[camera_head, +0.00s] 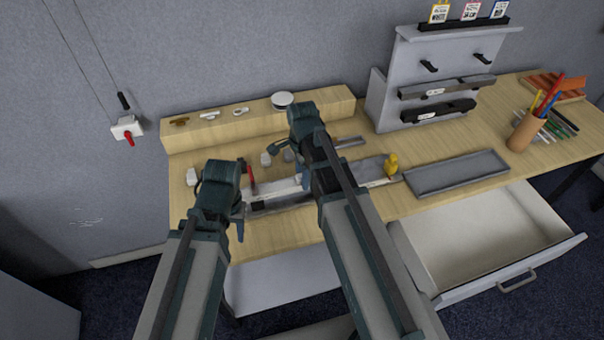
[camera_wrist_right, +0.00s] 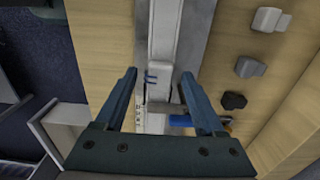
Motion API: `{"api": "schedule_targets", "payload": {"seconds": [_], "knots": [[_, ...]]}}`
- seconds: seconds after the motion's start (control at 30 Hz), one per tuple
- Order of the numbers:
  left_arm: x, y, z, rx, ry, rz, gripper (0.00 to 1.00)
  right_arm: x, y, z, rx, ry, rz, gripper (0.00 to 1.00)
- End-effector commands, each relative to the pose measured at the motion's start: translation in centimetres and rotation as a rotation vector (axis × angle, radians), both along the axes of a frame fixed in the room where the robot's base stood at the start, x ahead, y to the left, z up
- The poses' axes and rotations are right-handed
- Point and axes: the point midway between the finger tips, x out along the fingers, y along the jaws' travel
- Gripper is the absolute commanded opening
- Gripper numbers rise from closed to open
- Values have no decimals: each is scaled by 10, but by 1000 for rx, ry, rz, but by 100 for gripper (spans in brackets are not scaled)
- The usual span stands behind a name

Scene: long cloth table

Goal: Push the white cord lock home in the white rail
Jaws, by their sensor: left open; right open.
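The white rail (camera_head: 284,188) lies lengthwise in a grey channel (camera_head: 372,168) on the table. It also shows in the right wrist view (camera_wrist_right: 164,35), running away from between my right fingers. A pale block with a small blue mark (camera_wrist_right: 159,85) sits in line with the rail, between the fingertips; I cannot tell whether it is the cord lock or how far in it sits. My right gripper (camera_wrist_right: 159,80) is open above the rail, with nothing visibly gripped. My left gripper (camera_head: 240,222) is open near the rail's left end, and its fingers are partly hidden.
Small white and grey blocks (camera_wrist_right: 268,20) (camera_wrist_right: 248,67) and a dark one (camera_wrist_right: 233,100) stand behind the rail. A red-handled tool (camera_head: 251,180), a yellow item (camera_head: 391,165) and a grey tray (camera_head: 455,174) lie nearby. An open drawer (camera_head: 480,235) juts out front right.

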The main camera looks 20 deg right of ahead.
Motion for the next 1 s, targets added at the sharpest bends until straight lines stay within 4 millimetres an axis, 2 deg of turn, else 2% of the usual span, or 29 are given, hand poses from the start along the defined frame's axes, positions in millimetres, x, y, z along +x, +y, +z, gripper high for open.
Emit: {"api": "schedule_targets", "payload": {"seconds": [0.17,0.37,1.0], "knots": [[0,0,3,0,0,0,45,0,0,3,0,0,0,71],[0,0,18,0,0,-1,45,0,0,17,0,0,0,71],[0,0,110,-2,0,9,45,0,0,110,0,0,0,71]]}}
